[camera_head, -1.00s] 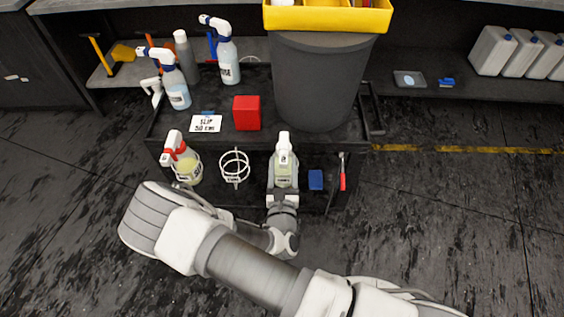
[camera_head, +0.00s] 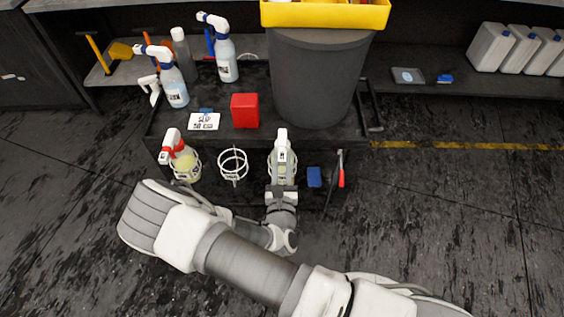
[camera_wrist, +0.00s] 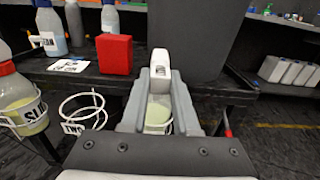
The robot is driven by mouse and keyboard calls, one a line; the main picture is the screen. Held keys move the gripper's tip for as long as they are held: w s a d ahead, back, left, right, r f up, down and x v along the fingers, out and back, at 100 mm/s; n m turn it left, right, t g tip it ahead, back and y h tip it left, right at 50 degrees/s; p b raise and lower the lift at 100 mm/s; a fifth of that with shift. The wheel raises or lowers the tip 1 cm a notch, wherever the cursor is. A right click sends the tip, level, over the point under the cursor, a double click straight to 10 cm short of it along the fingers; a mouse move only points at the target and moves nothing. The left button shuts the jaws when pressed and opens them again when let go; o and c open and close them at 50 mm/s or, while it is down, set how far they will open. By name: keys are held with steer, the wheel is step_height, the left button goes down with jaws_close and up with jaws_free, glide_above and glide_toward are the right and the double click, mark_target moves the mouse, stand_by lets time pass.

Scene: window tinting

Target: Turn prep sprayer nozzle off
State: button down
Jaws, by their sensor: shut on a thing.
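A sprayer with a white head and pale yellow-green liquid (camera_head: 282,155) stands upright at the front of the black cart, in a wire ring holder. Its label is not readable, so I cannot confirm it is the prep sprayer. My gripper (camera_head: 282,178) reaches it from the front and is shut on it. In the wrist view the grey fingers of my gripper (camera_wrist: 161,80) flank the white sprayer head (camera_wrist: 159,62), with the yellow-green bottle (camera_wrist: 157,115) below. The nozzle tip's setting cannot be made out.
An empty wire ring holder (camera_head: 233,165) and a red-headed sprayer (camera_head: 178,150) hang to the left. A blue block (camera_head: 314,177) and a red-handled tool (camera_head: 341,170) are close on the right. A red box (camera_head: 245,110) and a grey bin (camera_head: 318,85) stand on the cart behind.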

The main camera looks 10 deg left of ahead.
steer(key=shift+n, duration=0.3)
steer(key=n+p, duration=0.2)
steer(key=n, duration=0.1)
steer(key=shift+r, duration=0.1)
steer(key=n+p, duration=0.2)
steer(key=n, duration=0.3)
steer(key=shift+a+n, duration=0.1)
steer(key=shift+n, duration=0.2)
steer(key=n+p, duration=0.1)
steer(key=n, duration=0.3)
steer(key=shift+f, duration=0.2)
steer(key=n, duration=0.4)
steer(key=shift+n, duration=0.4)
steer(key=c, duration=0.6)
jaws_free()
steer(key=shift+c, duration=0.2)
